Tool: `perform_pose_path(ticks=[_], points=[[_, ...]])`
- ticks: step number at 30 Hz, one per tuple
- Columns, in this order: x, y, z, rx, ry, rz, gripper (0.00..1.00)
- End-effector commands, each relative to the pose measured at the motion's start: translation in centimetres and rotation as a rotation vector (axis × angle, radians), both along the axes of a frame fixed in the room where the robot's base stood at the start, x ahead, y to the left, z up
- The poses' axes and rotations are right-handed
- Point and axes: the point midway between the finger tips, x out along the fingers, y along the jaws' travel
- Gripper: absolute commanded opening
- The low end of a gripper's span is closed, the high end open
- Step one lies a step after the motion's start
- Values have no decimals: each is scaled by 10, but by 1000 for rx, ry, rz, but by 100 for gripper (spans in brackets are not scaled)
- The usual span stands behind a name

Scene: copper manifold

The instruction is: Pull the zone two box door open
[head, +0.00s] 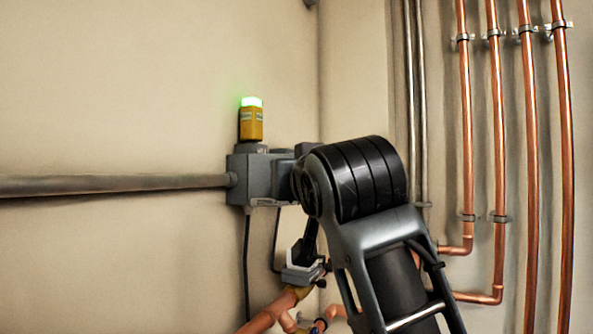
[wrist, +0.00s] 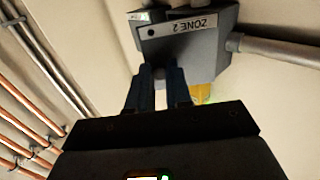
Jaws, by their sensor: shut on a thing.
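The zone two box (wrist: 200,56) is grey and shows upside down in the wrist view, with a white "ZONE 2" label (wrist: 188,27) across its face. My gripper (wrist: 160,73) reaches up to the box, its two dark fingers close together on a small grey knob (wrist: 160,77) at the door's edge. The fingers hide most of the knob. In the head view the grey box (head: 262,178) is on the wall, its right side covered by my arm. My gripper is hidden there behind the arm. I cannot tell how far the door stands open.
A yellow unit (head: 252,124) with a lit green-white top stands on the box. A grey conduit (head: 110,184) runs left from it. Copper pipes (head: 498,150) line the right wall. A valve with copper pipework (head: 268,313) sits below the box, close to my arm.

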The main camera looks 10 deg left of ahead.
Motion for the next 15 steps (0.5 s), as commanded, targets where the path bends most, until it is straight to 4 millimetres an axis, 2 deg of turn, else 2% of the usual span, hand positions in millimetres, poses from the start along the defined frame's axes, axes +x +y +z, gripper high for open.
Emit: perform_pose_path(ticks=[15], points=[[-35, 20, -1, -4, 2, -468, 0]])
